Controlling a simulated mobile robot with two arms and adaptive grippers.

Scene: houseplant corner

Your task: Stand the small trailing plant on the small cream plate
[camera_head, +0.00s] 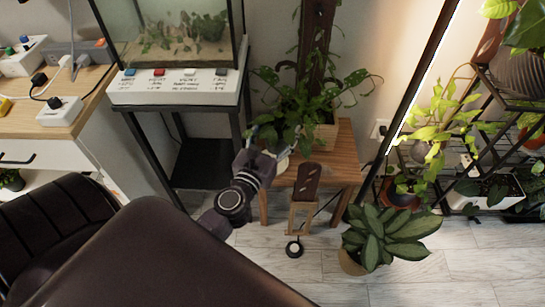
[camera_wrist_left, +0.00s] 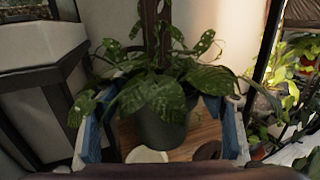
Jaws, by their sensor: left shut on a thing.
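The small trailing plant (camera_wrist_left: 160,95) has spotted green leaves and a dark green pot (camera_wrist_left: 162,130). Its leaves (camera_head: 280,112) also show above the wooden stool in the head view; the pot is hidden there. My left gripper (camera_head: 275,140) is shut on the plant, its blue-padded fingers on either side of it in the wrist view. The small cream plate (camera_wrist_left: 147,155) lies on the stool just in front of the pot in that view. A piece of it (camera_head: 283,159) shows beside my gripper. I cannot tell whether the pot touches it.
The wooden stool (camera_head: 340,160) also bears a brown slatted piece (camera_head: 308,180) at its front edge and a pale planter (camera_head: 326,136) with a dark pole behind. A glass tank (camera_head: 165,35) stands left. A leafy floor plant (camera_head: 385,235) and shelves of plants stand right.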

